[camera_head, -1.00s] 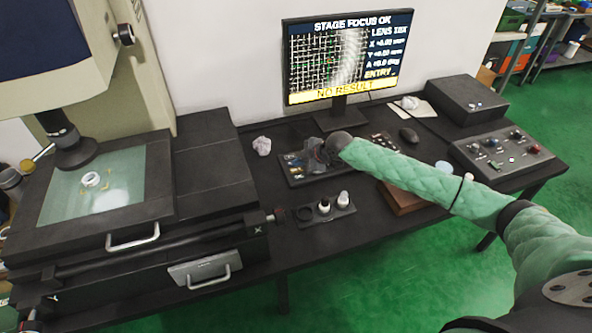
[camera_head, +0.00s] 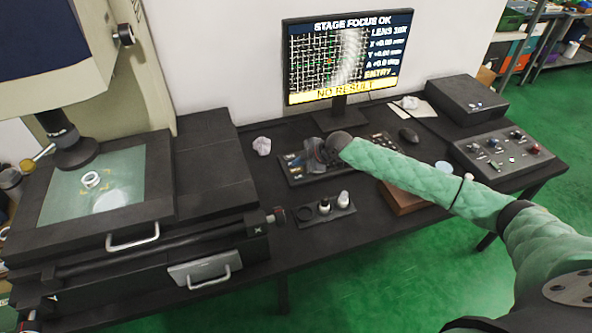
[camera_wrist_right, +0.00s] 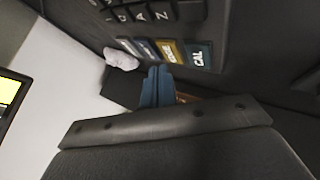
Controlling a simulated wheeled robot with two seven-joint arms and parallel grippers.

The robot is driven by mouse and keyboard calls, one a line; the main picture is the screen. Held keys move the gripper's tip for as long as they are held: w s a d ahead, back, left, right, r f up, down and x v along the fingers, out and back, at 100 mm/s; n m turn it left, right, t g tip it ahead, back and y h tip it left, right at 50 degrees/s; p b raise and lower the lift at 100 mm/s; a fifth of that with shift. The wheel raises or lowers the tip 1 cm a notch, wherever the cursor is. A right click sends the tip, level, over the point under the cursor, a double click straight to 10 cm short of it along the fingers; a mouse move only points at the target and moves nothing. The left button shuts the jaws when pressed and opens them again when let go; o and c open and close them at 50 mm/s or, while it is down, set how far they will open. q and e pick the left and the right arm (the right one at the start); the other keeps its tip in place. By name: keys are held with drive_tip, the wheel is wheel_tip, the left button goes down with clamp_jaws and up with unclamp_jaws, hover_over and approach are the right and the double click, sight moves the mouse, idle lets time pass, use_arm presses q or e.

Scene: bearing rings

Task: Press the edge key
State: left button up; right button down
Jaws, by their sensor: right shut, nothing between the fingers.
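The keypad (camera_head: 293,180) lies on the bench below the monitor. The right wrist view shows its coloured keys in a row, with the orange edge key (camera_wrist_right: 171,49) beside a teal CAL key (camera_wrist_right: 199,55). My right gripper (camera_head: 314,153) is over the keypad and hides part of it. In the right wrist view its blue fingertips (camera_wrist_right: 157,72) are together and empty, close to the edge key's near end. I cannot tell whether they touch it. My left gripper is not in view.
The monitor (camera_head: 348,60) reads NO RESULT. A glass stage (camera_head: 125,165) with a small ring (camera_head: 91,180) is at left. A control box (camera_head: 500,155) and a mouse (camera_head: 409,135) are at right.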

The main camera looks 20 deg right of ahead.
sight(299, 171)
drive_tip(key=shift+f, duration=0.1)
idle(0.5)
drive_tip(key=shift+f, duration=0.3)
drive_tip(key=shift+f+b, duration=0.35)
idle(0.7)
idle(0.3)
drive_tip(key=shift+r+p, duration=0.5)
drive_tip(key=shift+r, duration=0.3)
drive_tip(key=shift+r+p, duration=1.5)
drive_tip(key=shift+r, duration=1)
